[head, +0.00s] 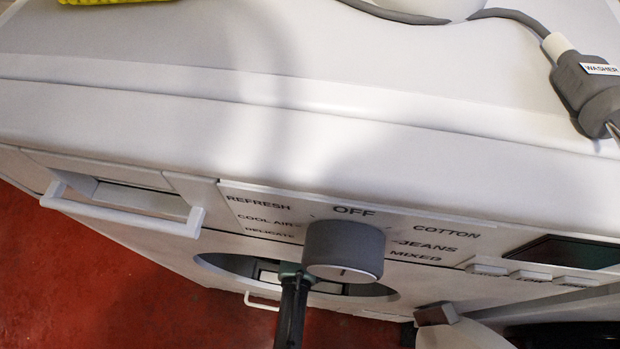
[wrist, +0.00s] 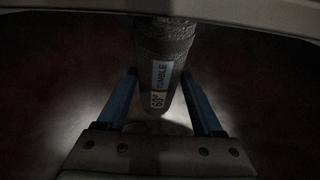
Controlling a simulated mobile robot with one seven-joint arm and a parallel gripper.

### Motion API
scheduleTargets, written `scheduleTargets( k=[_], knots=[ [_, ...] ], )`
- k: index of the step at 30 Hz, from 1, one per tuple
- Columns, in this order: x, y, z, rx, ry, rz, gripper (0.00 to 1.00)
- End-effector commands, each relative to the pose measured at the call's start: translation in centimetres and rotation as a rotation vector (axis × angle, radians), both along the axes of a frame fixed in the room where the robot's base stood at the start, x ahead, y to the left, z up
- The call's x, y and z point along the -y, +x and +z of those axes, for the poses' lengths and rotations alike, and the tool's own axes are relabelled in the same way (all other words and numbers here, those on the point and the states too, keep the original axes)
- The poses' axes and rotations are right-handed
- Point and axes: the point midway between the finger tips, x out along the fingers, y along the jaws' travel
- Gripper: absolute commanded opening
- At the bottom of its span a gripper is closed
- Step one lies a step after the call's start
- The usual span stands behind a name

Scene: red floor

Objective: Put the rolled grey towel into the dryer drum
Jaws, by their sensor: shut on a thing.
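The rolled grey towel (wrist: 165,38) is in the middle of the wrist view, with a label on it reading TUMBLE 60. My gripper (wrist: 160,75) has its two blue fingers on either side of the towel and is shut on it. The towel's far end is cut off by a pale curved edge at the top of that view. In the head view, the white dryer (head: 180,95) has a round front opening (head: 222,264), partly hidden by the knob and a dark upright shape. The drum inside is barely visible.
A grey knob (head: 343,250) sticks out above the opening, pointing down. A white handle (head: 120,209) protrudes at the left of the panel. A grey plug (head: 587,90) labelled WASHER and a yellow thing (head: 85,2) lie on top. Red floor (head: 90,290) is clear at lower left.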

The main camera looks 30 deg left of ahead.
Motion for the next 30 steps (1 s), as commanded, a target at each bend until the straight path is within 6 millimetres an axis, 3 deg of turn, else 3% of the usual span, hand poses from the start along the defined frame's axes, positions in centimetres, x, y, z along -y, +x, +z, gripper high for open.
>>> scheduleTargets(
  k=[24, 25, 30],
  knots=[
    [0.0, 0.1, -1.3, 0.005, 0.001, 0.0, 0.0],
    [0.0, 0.1, -1.4, 0.004, 0.001, 0.0, 0.72],
    [0.0, 0.1, -1.4, 0.004, 0.001, 0.0, 0.98]
  ],
)
